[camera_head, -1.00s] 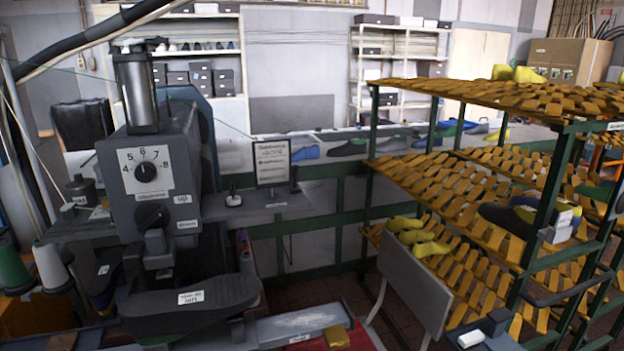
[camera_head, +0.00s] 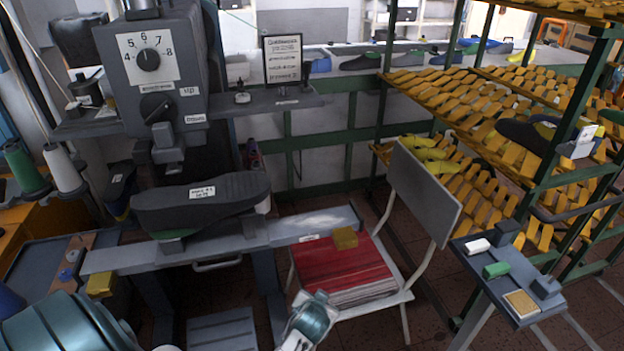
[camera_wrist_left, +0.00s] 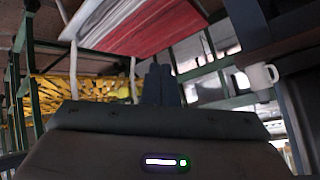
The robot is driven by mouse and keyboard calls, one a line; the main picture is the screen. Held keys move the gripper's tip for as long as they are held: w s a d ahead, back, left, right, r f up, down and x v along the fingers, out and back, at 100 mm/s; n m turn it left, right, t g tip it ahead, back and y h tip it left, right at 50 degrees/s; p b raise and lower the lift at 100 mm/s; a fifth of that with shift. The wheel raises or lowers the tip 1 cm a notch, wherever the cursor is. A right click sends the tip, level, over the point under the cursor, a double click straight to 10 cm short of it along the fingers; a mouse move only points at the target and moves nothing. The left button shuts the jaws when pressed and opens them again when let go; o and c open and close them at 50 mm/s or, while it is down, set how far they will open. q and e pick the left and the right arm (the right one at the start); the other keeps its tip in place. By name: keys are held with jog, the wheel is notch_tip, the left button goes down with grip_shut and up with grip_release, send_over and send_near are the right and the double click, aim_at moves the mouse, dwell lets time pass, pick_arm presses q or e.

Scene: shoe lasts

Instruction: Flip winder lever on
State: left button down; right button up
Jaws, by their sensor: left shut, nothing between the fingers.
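The grey sewing machine (camera_head: 193,63) has a numbered dial (camera_head: 148,60) and a black knob (camera_head: 156,107) on its front, with small labels beside it. A small dark spool part (camera_head: 86,92) sits on the ledge left of the machine head. A small white-and-black knob (camera_head: 242,95) stands on the right-hand ledge. I cannot tell which of these parts is the winder lever. My left gripper (camera_wrist_left: 162,84) shows in its wrist view with its dark fingers shut and empty, below the red-topped chair, apart from the machine.
A dark shoe (camera_head: 205,201) lies on the machine's arm. A chair with a red stack (camera_head: 335,268) stands right of it. A shoe rack (camera_head: 540,184) and a small side table (camera_head: 497,262) stand at the right. Thread cones (camera_head: 63,168) stand at the left.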

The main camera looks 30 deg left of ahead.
pick_arm(q)
jog(key=a+r+n+y, duration=0.1)
jog(key=r, duration=0.5)
jog(key=a+r+n+t+y+b, duration=0.1)
jog(key=r, duration=0.6)
jog(key=r+n+t+y, duration=0.1)
jog(key=r, duration=0.6)
jog(key=shift+w+a+r, duration=0.1)
jog(key=shift+a+r, duration=0.15)
jog(key=shift+a, duration=0.15)
jog(key=w+r+n+t+y, duration=0.1)
jog(key=w+r+n+y, duration=0.1)
jog(key=r, duration=0.7)
jog(key=w+r+n+t+y, duration=0.1)
jog(key=w+r+n+y, duration=0.1)
jog(key=r, duration=0.8)
jog(key=w+r+n+t+y, duration=0.1)
jog(key=r+y, duration=0.4)
jog(key=r, duration=0.5)
jog(key=shift+w+n, duration=0.8)
jog(key=shift+w, duration=0.4)
jog(key=shift+r, duration=0.15)
jog(key=p, duration=0.7)
send_near(308, 69)
jog(key=x, duration=0.6)
jog(key=shift+r, duration=0.15)
jog(key=shift+w+a, duration=0.3)
